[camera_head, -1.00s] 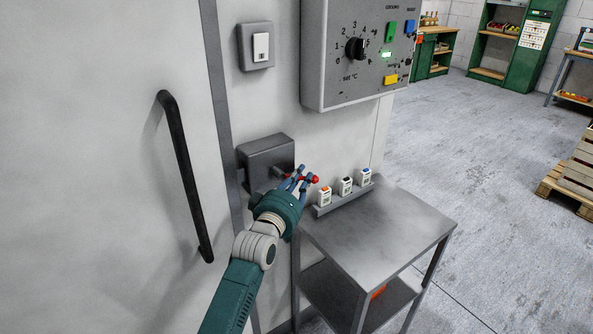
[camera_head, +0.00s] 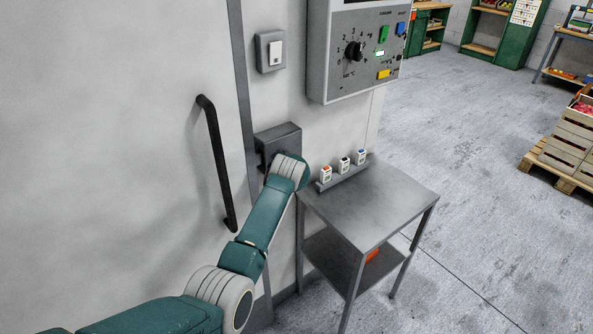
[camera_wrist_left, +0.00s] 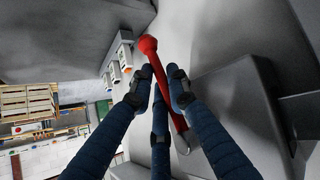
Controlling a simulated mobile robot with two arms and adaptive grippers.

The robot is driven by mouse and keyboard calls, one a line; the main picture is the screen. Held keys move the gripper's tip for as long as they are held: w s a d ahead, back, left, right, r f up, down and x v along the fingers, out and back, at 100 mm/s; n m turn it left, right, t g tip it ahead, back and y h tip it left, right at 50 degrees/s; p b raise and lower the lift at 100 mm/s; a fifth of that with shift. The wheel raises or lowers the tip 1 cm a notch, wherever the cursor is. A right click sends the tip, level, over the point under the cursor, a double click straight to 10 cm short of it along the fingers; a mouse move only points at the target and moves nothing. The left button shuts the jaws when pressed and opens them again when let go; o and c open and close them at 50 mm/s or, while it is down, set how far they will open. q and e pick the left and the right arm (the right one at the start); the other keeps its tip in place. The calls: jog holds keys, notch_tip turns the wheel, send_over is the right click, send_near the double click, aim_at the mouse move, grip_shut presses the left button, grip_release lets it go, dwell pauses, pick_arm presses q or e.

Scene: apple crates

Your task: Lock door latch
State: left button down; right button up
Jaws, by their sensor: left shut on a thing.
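The latch is a grey box (camera_head: 277,137) on the wall right of the door edge in the head view. Its lever is hidden there behind my left arm. In the left wrist view the red latch lever (camera_wrist_left: 149,46) has a round knob at its upper end and a grey bent lower end. My left gripper (camera_wrist_left: 158,84) has its blue fingers on both sides of the lever and is shut on it. The fingers are hidden in the head view. The white door (camera_head: 120,80) has a black bar handle (camera_head: 217,165). My right gripper is out of view.
A grey metal table (camera_head: 380,205) stands right of the latch, with several small white boxes (camera_head: 344,164) along its wall side. A control panel (camera_head: 358,60) and a light switch (camera_head: 271,52) are above. Crates (camera_head: 570,140) stand on a pallet at far right; the floor between is clear.

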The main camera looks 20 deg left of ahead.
pick_arm(q)
jog(key=shift+s+a+m+g+y, duration=0.4)
jog(key=shift+s+g+y, duration=0.1)
jog(key=shift+g, duration=0.3)
jog(key=c, duration=1.6)
grip_release()
jog(key=shift+f, duration=0.1)
jog(key=shift+c, duration=0.2)
jog(key=v, duration=1.2)
jog(key=shift+w, duration=0.15)
